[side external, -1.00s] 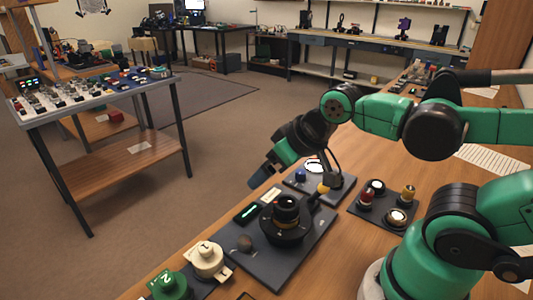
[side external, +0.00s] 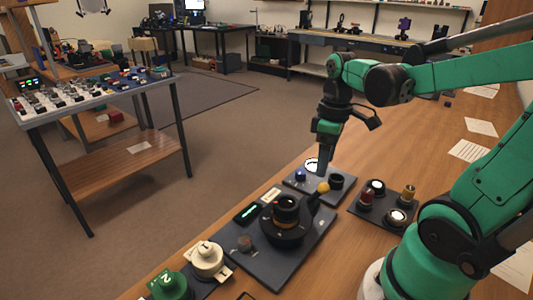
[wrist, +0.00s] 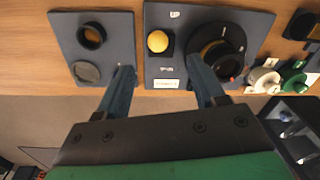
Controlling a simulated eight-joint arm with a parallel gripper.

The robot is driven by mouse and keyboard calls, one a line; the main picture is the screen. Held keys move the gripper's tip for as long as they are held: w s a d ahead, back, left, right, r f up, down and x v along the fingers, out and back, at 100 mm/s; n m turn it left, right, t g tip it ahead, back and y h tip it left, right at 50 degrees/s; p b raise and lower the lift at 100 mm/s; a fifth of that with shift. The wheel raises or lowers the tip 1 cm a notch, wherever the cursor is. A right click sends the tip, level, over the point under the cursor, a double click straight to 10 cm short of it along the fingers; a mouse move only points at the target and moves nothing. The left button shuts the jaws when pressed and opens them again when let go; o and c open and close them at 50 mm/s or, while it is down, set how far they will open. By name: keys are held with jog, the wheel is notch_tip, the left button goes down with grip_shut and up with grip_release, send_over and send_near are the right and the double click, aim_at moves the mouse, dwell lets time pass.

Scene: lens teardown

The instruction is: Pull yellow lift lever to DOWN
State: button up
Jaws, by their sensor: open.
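The yellow ball knob (side external: 323,187) tops the lift lever, whose dark shaft (side external: 314,198) slants down to a black slot block on the grey panel (side external: 262,268). My gripper (side external: 322,170) points almost straight down, with its fingertips just above the knob in the side view. In the wrist view my gripper (wrist: 160,66) is open and empty, its two blue-grey fingers spread apart. The knob (wrist: 157,41) shows between and beyond the fingertips, not gripped.
A black round ring mount (side external: 286,222) stands beside the lever on the panel. A small plate (side external: 340,194) with a blue knob and dark socket lies behind. Another plate (side external: 378,222) with red and brass parts is right. White (side external: 207,260) and green (side external: 168,286) numbered pieces sit in front.

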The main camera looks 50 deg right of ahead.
aim_at(318, 193)
jog(key=shift+s+d+f, duration=0.15)
jog(key=shift+s+d, duration=0.05)
jog(key=shift+d, duration=0.1)
jog(key=shift+f, duration=0.25)
jog(key=shift+a+f, duration=0.15)
jog(key=shift+f, duration=1.05)
jog(key=shift+a+f, duration=0.1)
jog(key=shift+f, duration=1.1)
jog(key=shift+c, duration=0.2)
grip_shut()
